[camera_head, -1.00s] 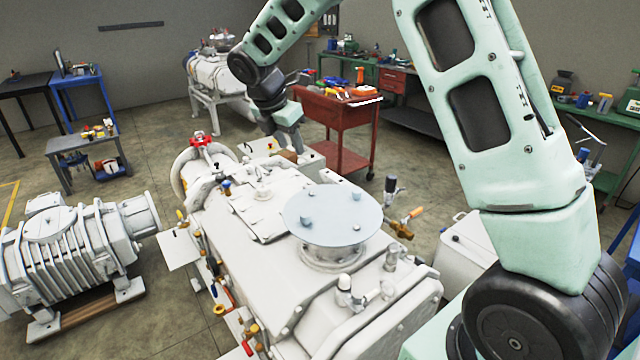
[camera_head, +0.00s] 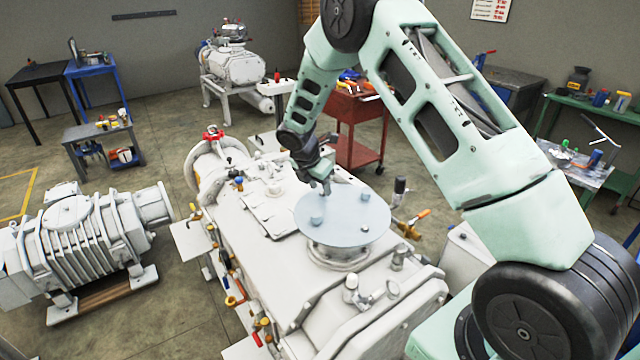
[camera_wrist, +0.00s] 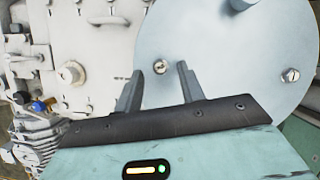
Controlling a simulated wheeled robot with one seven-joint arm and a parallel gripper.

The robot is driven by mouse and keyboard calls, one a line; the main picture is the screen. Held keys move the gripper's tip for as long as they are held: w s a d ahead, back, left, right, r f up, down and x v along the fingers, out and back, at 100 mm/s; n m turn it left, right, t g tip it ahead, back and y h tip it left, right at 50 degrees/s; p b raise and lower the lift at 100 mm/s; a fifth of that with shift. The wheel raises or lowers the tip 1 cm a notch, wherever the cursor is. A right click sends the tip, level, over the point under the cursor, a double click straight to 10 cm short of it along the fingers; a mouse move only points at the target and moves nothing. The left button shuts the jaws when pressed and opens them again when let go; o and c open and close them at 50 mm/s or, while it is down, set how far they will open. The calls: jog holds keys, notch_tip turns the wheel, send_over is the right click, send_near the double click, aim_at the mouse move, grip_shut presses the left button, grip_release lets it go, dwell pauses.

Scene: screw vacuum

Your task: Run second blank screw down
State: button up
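The blank is a round pale blue-grey plate (camera_head: 343,238) on the raised flange (camera_head: 338,257) of the white vacuum pump. It also fills much of the wrist view (camera_wrist: 225,60). Several screws stand on it, including a left one (camera_head: 316,221) and a right one (camera_head: 365,198). My gripper (camera_head: 325,188) points down over the plate's far edge. In the wrist view my gripper (camera_wrist: 159,70) has its two fingers apart, with one screw head (camera_wrist: 160,67) showing between the tips. Another screw (camera_wrist: 290,75) sits to the right. I cannot tell whether the fingers touch the screw.
Valves and fittings (camera_head: 360,290) stick up at the pump's near end, and a handled valve (camera_head: 410,225) is right of the plate. A second grey machine (camera_head: 80,235) stands on the floor at left. A red tool cart (camera_head: 352,130) is behind.

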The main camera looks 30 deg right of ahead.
jog(key=shift+d+f, duration=0.15)
jog(key=shift+f, duration=0.35)
grip_shut()
